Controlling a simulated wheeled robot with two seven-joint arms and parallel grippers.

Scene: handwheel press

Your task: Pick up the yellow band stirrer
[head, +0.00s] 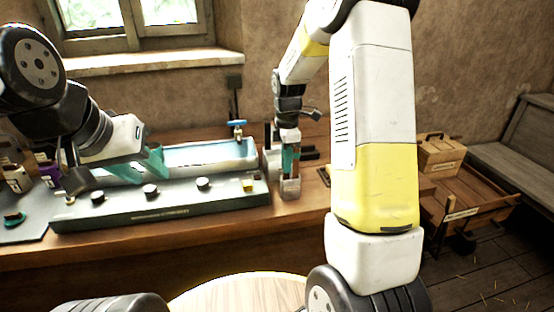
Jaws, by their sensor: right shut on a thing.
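A small yellow piece (248,185) shows at the right end of the green unit, left of this gripper. I cannot tell whether it belongs to a stirrer. My left gripper (128,170) hangs over the left part of the unit, its teal-padded fingers apart, with nothing visible between them.
The long green unit (160,212) has several black knobs and a pale blue basin (205,155) with a blue-handled tap (238,124) behind. Small containers (17,178) stand at the left. A round wooden table (240,292) is in front. A wooden crate (470,210) stands right.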

